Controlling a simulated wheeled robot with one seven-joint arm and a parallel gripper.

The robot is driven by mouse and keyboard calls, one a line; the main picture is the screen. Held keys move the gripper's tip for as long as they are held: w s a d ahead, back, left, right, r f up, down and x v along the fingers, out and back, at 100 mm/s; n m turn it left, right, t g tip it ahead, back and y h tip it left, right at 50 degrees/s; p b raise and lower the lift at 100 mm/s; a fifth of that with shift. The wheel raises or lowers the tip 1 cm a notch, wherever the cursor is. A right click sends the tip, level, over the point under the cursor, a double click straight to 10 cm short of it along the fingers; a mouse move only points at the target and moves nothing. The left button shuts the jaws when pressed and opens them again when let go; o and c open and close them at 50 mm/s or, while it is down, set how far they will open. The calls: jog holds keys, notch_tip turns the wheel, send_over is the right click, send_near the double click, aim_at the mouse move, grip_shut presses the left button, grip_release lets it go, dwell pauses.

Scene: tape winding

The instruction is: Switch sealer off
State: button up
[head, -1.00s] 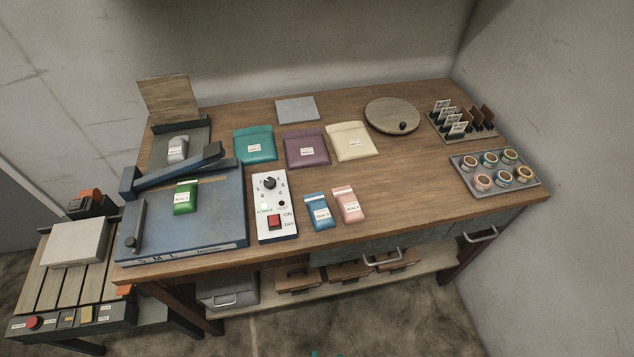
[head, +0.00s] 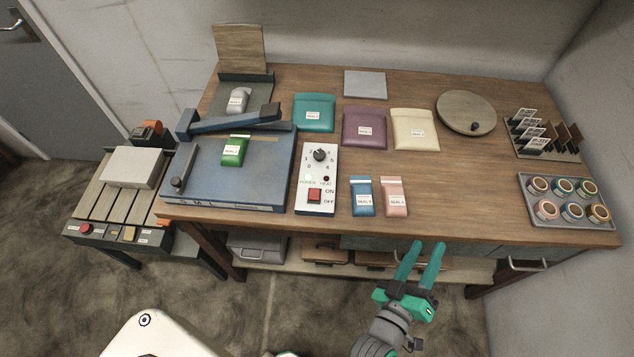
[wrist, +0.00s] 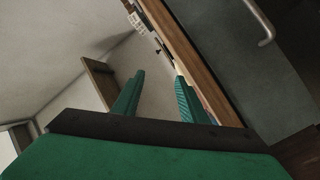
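The sealer's white control box (head: 317,180) stands on the table, just right of the blue sealer bed (head: 245,178). It has a dark dial (head: 320,155) at its top, POWER and HEAT lamps below it, and a red switch (head: 315,195) beside the ON and OFF labels. The POWER lamp (head: 309,178) glows pale green; the HEAT lamp looks dark red. A green pouch (head: 235,150) lies on the sealer bed under the blue arm. My gripper (head: 428,245) is open and empty, in front of the table's front edge, to the right of and nearer than the control box. It also shows in the wrist view (wrist: 158,80).
Blue (head: 362,196) and pink (head: 394,196) pouches lie right of the control box. Teal, purple and cream pouches lie behind. A tray of round tins (head: 567,222) is at the right. A drawer handle (head: 528,265) projects from the table front. A small conveyor (head: 120,195) stands left.

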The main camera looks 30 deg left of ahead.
jog(key=w+d+r+m+g+h, duration=0.1)
jog(key=w+d+r+m+h, duration=0.1)
jog(key=w+r+h, duration=0.55)
jog(key=w+d+r+m+g+h, duration=0.1)
jog(key=w+d+r+m+h, duration=0.1)
jog(key=w+r, duration=0.95)
jog(key=g+y, duration=1.1)
jog(key=g, duration=0.4)
send_near(314, 190)
jog(key=shift+h, duration=0.25)
jog(key=f, duration=0.7)
jog(key=shift+w+a+f, duration=0.1)
jog(key=shift+w+a, duration=0.05)
jog(key=shift+w, duration=0.1)
jog(key=shift+s+a, duration=0.1)
